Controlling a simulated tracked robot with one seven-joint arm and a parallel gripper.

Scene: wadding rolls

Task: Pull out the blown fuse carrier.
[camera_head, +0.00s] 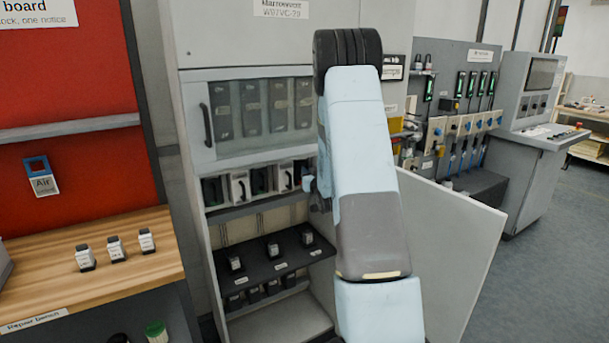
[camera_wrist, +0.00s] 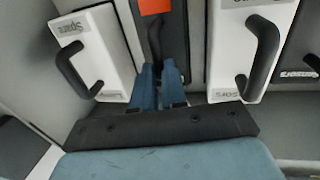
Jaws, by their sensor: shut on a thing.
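In the wrist view, a dark fuse carrier (camera_wrist: 174,22) with an orange patch sits between two white carriers and has a black upright handle (camera_wrist: 155,38). My gripper (camera_wrist: 160,72) has its blue fingers shut on the lower part of this handle. The frames do not show clearly whether the carrier is still fully seated. In the head view, the carrier row (camera_head: 240,187) runs across the open cabinet below a glazed compartment. My arm hides the right end of the row and most of my gripper there.
White carriers stand close on the left (camera_wrist: 92,55) and right (camera_wrist: 250,50), each with a protruding black handle. A black shelf (camera_head: 262,268) with small fuses lies below the row. An open cabinet door (camera_head: 450,250) stands right of my arm. A wooden bench (camera_head: 130,285) is left.

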